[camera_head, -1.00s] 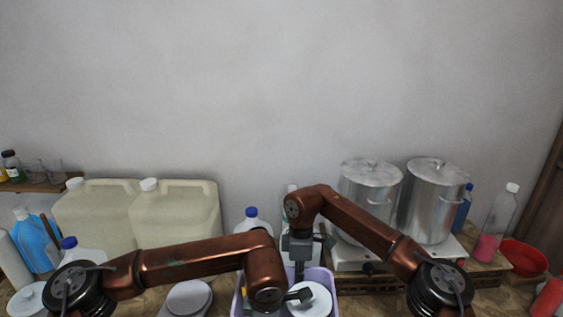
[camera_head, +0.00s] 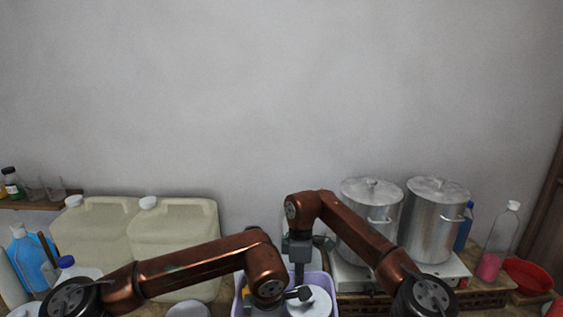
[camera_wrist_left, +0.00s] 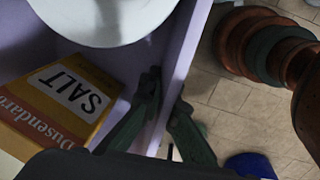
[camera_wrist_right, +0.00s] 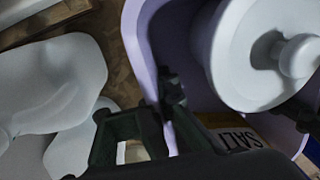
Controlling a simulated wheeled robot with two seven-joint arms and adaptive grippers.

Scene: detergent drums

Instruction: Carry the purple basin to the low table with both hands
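The purple basin (camera_head: 331,294) is in the head view at the bottom centre, partly behind my left arm. It holds a white lidded pot (camera_wrist_right: 236,62) with a knob and an orange-yellow salt box (camera_wrist_left: 68,96). My left gripper (camera_wrist_left: 168,94) has one finger inside and one outside the basin's wall (camera_wrist_left: 181,62) and is shut on it. My right gripper (camera_wrist_right: 160,98) straddles the opposite wall (camera_wrist_right: 141,45) and appears shut on it. In the head view, my right gripper (camera_head: 299,268) points down at the basin's far side. I cannot identify the low table.
Two cream jerrycans (camera_head: 172,232) stand left of the basin. Two steel pots (camera_head: 435,220) stand on a white stove (camera_head: 458,268) to the right. A pink-filled bottle (camera_head: 490,262) and red bowl (camera_head: 527,274) are farther right. Tiled floor (camera_wrist_left: 232,93) shows beside the basin.

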